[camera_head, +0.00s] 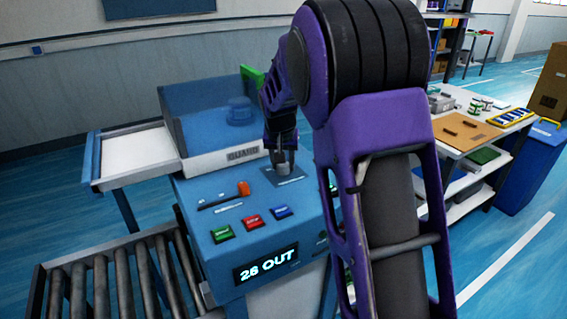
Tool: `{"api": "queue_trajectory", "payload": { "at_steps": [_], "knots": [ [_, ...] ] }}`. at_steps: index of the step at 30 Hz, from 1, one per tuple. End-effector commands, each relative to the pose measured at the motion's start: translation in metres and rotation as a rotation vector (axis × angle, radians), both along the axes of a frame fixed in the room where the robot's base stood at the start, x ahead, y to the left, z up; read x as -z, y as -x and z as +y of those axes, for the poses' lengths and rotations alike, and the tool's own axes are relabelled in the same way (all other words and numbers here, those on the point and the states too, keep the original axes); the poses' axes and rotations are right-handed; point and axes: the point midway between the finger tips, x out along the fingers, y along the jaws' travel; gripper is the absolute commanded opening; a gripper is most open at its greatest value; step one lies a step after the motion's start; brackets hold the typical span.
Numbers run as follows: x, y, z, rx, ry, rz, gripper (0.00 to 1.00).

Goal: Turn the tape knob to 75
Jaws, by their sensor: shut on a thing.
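The blue machine console (200,203) stands in the middle of the head view. My gripper (283,162) points down over the right part of its sloped top and is shut on a grey knob (283,169). The knob sits on a dark plate (293,178), and the fingers partly cover it. I take it for the tape knob; its label and pointer cannot be read. The display (265,265) on the console front reads what looks like "26 OUT" or "28 OUT".
An orange-handled lever (243,188) and green (222,233), red (252,221) and blue (281,211) buttons lie left of and below the knob. A guard box (215,125) stands behind. A roller conveyor (110,275) is at left. My arm hides the console's right side.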

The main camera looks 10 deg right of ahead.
Motion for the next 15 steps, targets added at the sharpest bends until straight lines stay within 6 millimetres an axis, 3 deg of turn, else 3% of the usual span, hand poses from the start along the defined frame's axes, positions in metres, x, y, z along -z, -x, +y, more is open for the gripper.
{"api": "queue_trajectory", "payload": {
  "at_steps": [15],
  "knots": [
    [0.0000, -0.0005, 0.0015, 0.178, 0.000, 0.001, 0.00]
  ]
}}
